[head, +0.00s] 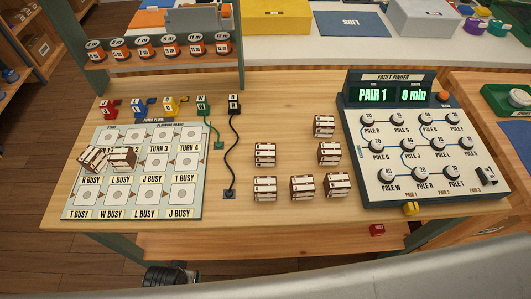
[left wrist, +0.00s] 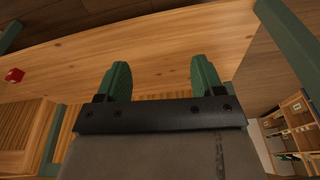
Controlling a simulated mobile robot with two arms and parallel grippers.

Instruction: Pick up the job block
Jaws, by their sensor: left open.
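Several brown-and-white blocks stand on the wooden table in the head view, among them a front middle block (head: 302,188), a front left block (head: 265,188) and a back block (head: 324,126). Two more, a tilted block (head: 92,157) and a block beside it (head: 124,158), are on the planning board (head: 150,212). Their print is too small to tell which is the job block. My left gripper (left wrist: 160,68) shows in the left wrist view with its green fingers wide apart and nothing between them. My right gripper is not seen.
The fault finder panel (head: 420,165) fills the table's right side. Colored plugs, including a yellow one (head: 170,106), stand behind the board, with a black cable (head: 234,150) nearby. A red cube (head: 377,229) is at the front, below the tabletop. Bare wood surrounds the middle blocks.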

